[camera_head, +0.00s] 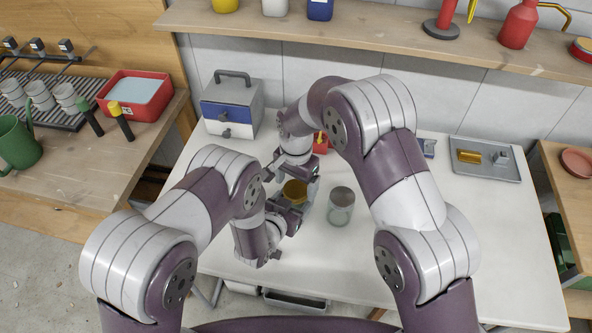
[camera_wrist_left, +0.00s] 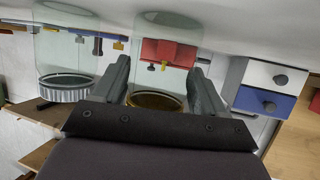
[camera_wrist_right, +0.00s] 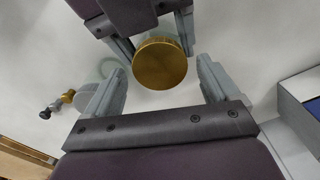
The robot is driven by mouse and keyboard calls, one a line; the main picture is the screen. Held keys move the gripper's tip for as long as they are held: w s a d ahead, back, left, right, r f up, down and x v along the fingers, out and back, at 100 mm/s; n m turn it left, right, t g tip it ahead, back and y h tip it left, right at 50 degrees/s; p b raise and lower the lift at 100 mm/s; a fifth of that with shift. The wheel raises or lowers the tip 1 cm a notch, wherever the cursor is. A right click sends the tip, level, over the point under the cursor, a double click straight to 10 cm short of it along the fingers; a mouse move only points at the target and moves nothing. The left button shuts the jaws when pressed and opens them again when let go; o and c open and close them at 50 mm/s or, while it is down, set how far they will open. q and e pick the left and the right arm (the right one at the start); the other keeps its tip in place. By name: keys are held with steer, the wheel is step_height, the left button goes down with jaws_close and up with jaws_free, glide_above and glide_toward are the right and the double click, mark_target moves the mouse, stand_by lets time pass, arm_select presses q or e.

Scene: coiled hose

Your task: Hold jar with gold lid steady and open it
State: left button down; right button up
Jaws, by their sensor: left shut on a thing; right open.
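The glass jar with the gold lid (camera_head: 295,190) stands on the white table. My left gripper (camera_wrist_left: 160,82) is shut on this jar (camera_wrist_left: 165,35), with a finger on each side of the glass below the lid. My right gripper (camera_wrist_right: 160,80) is open, and the round gold lid (camera_wrist_right: 160,63) shows between and just beyond its fingertips.
A second jar with a grey lid (camera_head: 341,205) stands close by on the right. A small drawer cabinet (camera_head: 233,105) is at the back left, and a red object (camera_wrist_left: 168,55) is behind the jar. A tray (camera_head: 485,160) lies at the back right. The table's front right is clear.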

steer(key=shift+f, duration=0.5)
steer(key=c, duration=1.1)
steer(key=n, duration=1.3)
steer(key=shift+n, duration=0.4)
steer(key=o, duration=1.2)
steer(key=shift+c, duration=0.2)
